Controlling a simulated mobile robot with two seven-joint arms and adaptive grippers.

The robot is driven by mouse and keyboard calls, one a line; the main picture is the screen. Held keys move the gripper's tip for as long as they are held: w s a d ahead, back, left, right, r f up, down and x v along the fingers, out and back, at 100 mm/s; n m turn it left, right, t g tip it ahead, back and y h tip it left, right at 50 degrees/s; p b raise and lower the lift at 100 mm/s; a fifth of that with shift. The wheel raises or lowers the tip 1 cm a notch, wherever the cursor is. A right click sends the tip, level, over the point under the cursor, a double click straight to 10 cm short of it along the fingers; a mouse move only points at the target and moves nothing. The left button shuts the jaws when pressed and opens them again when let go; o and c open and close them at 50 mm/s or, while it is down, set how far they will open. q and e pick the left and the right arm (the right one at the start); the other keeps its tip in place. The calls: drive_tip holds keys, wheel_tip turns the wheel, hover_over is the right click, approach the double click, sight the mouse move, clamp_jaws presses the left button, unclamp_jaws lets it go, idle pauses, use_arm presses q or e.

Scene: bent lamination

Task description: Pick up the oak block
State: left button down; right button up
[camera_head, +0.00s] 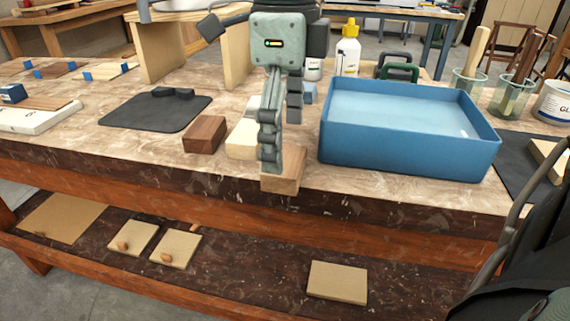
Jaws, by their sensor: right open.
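A medium-brown wooden block (290,178), which looks like the oak block, sits near the front edge of the workbench. My right gripper (281,142) points down over it, open. Its near finger reaches down in front of the block's left part and hides some of it. The far finger shows behind, over the block's far side. I cannot tell whether either finger touches the block. A dark walnut-coloured block (204,135) and a pale block (240,140) lie to the left. My left gripper is not in view.
A blue tub of water (410,155) stands close on the right. A yellow-capped bottle (347,52) stands behind it. A dark mat (150,112) lies to the left. Wooden uprights (158,50) stand at the back. The workbench (90,135) is bare at front left.

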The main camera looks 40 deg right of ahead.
sight(285, 159)
wheel_tip(285, 159, down, 4)
drive_tip(key=shift+d+r, duration=0.15)
drive_tip(key=c, duration=1.3)
drive_tip(key=shift+o, duration=0.2)
drive_tip(key=shift+w, duration=0.1)
